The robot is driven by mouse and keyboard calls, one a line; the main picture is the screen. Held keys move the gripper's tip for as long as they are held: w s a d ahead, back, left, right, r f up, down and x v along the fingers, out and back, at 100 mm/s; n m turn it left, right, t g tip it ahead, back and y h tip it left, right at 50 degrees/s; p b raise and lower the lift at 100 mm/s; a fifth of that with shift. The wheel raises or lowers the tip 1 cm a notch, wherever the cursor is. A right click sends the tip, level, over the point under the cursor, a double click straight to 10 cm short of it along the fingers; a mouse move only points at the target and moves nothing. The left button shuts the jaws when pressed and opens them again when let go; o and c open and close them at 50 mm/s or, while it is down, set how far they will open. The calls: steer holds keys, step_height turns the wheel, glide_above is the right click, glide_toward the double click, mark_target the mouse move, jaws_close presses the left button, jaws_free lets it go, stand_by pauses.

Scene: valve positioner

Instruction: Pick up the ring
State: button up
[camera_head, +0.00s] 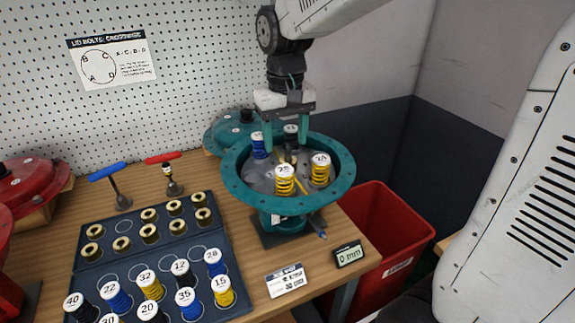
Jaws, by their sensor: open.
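Several brass-coloured rings stand in the far part of the dark tray (170,258), among them one ring (122,244) and another (203,216); I cannot tell which one the task names. My gripper (285,148) points down with its two teal fingers apart, over the teal round housing (337,198). It is well to the right of the rings. The housing holds a blue spring (258,150), a black spring (291,134) and two yellow springs (285,186) (320,176), all with white caps. The fingertips are close to the springs; contact cannot be told.
Numbered springs fill the tray's near part. Blue-handled (107,173) and red-handled (165,158) tools stand behind the tray. A teal lid (228,130) lies behind the housing, red parts (28,188) at far left. A 0 mm display (349,254) is near the table edge, beside a red bin (400,225).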

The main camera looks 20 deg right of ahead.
mark_target(288, 157)
steer(key=f, duration=0.5)
steer(key=shift+d+f, duration=0.25)
steer(key=c, duration=1.1)
steer(key=shift+c, duration=0.2)
step_height(288, 157, up, 10)
steer(key=shift+r, duration=0.1)
